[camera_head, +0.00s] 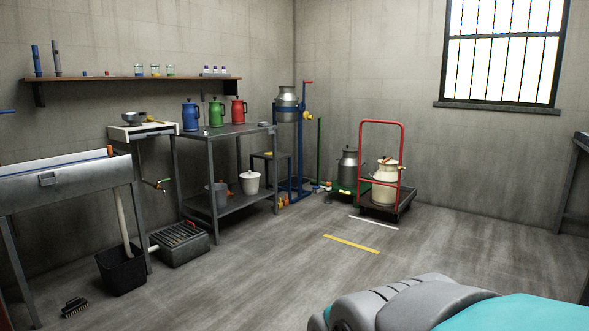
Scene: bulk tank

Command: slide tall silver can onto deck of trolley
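A tall silver can (348,170) stands upright in the far corner, low down, left of and behind the trolley. Something green shows at its foot. The trolley has a red upright handle frame (382,123) and a dark low deck (381,211). Another silver can (287,97) sits high on a blue stand (299,150). My gripper is not in view.
A white strip (373,222) and a yellow strip (351,244) mark the floor before the trolley. Small items (322,187) lie near the blue stand's foot. A metal table (226,132), crate (179,243) and black bin (122,272) line the left. The middle floor is clear.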

